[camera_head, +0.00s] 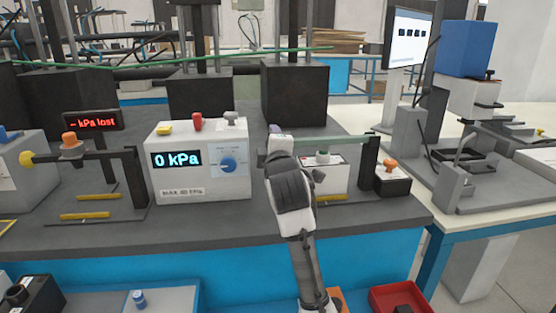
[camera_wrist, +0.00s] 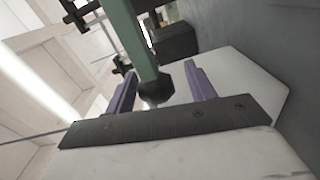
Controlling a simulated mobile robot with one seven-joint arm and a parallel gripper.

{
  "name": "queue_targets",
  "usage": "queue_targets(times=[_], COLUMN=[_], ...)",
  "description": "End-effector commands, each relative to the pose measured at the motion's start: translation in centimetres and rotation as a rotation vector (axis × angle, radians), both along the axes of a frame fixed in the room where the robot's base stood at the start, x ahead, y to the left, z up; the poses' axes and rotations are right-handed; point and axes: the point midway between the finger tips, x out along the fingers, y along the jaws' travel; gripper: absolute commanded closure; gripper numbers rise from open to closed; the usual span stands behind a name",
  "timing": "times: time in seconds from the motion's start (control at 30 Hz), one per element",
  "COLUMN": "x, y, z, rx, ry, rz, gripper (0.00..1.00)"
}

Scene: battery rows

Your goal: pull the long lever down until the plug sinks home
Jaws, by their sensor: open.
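The long lever is a green bar (camera_head: 342,139) running left from a dark post at the right of the bench. Its dark end knob (camera_wrist: 157,90) shows in the wrist view, with the green bar (camera_wrist: 132,32) above it. My gripper (camera_head: 277,133) is at the lever's left end, and my wrist hides that end in the head view. In the wrist view its two purple fingers (camera_wrist: 162,84) stand open on either side of the knob. I cannot tell whether either touches it. A green-topped plug (camera_head: 323,155) sits below the lever over a white block (camera_head: 325,174).
A white box (camera_head: 198,188) reading 0 kPa stands left of my arm. Further left is a black lever with a yellow knob (camera_head: 27,157) and an orange cap (camera_head: 69,140). A black box with an orange knob (camera_head: 390,166) stands right of the post. Dark blocks (camera_head: 295,92) stand behind.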

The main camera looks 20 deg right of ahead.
Motion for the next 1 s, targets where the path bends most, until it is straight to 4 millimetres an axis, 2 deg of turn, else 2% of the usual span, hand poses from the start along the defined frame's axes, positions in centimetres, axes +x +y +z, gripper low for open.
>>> queue_targets(times=[0.3,0.5,0.7,1.0], x=[-7.2,-10.2,-11.3,-11.3], y=[1.6,2.4,2.6,2.6], z=[-0.1,-0.1,-0.1,-0.1], rx=[0.001,0.002,0.002,0.002], ry=[-0.002,0.0,0.002,0.002], rz=[-0.002,-0.002,-0.002,-0.002], gripper=[0.45,0.45,0.45,0.45])
